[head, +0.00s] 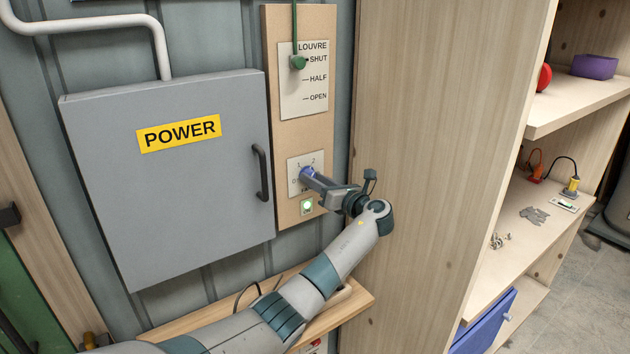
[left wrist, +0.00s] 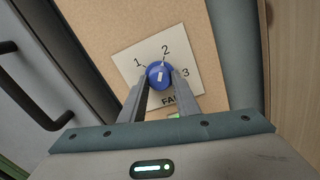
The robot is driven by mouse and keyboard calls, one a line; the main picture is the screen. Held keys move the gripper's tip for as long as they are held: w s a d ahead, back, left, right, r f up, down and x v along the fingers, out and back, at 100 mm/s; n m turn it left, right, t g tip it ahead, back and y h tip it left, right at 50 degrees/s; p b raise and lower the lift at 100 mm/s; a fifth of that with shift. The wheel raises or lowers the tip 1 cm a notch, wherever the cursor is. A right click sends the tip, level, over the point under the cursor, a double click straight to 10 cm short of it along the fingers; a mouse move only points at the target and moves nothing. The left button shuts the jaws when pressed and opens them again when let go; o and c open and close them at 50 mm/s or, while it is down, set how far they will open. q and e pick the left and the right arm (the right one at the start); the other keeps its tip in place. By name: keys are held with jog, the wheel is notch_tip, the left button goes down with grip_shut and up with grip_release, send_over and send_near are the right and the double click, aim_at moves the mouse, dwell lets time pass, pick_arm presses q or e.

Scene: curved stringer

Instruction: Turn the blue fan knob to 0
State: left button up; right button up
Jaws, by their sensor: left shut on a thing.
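The blue fan knob (left wrist: 160,75) sits on a white plate (left wrist: 128,56) marked 1, 2 and 3, with FAN partly covered below. The knob also shows in the head view (head: 306,172), largely behind my gripper. Its white mark lies roughly upright in the left wrist view, along the line to the 2; I cannot tell its exact setting. My left gripper (left wrist: 160,84) is shut on the knob, one finger on each side. The left finger covers the place of the 0 in the left wrist view. My right gripper is not in view.
A lit green button or lamp (head: 307,206) is just below the plate. The louvre lever (head: 298,63) is above, at SHUT. The grey POWER box (head: 170,210) with its handle (head: 262,172) stands left. A wooden shelf unit (head: 440,150) closes in the right side.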

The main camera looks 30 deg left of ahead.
pick_arm(q)
jog(key=shift+n, duration=0.3)
pick_arm(e)
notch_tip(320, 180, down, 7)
jog(key=b, duration=0.7)
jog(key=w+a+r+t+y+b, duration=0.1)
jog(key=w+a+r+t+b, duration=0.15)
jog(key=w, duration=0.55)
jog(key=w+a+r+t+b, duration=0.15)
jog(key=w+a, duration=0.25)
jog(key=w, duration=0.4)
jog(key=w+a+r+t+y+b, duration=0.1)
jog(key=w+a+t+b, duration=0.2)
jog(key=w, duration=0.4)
pick_arm(q)
jog(key=shift+s+a+n+t+h+b, duration=0.1)
jog(key=shift+n+t+h+b, duration=0.45)
jog(key=shift+n, duration=3.8)
jog(key=shift+d+n+t+b, duration=0.1)
jog(key=shift+n+b, duration=0.9)
jog(key=shift+n, duration=3.3)
jog(key=shift+s+a+n+t+h+b, duration=0.1)
jog(key=shift+n+t+h+b, duration=0.45)
jog(key=shift+n, duration=3.8)
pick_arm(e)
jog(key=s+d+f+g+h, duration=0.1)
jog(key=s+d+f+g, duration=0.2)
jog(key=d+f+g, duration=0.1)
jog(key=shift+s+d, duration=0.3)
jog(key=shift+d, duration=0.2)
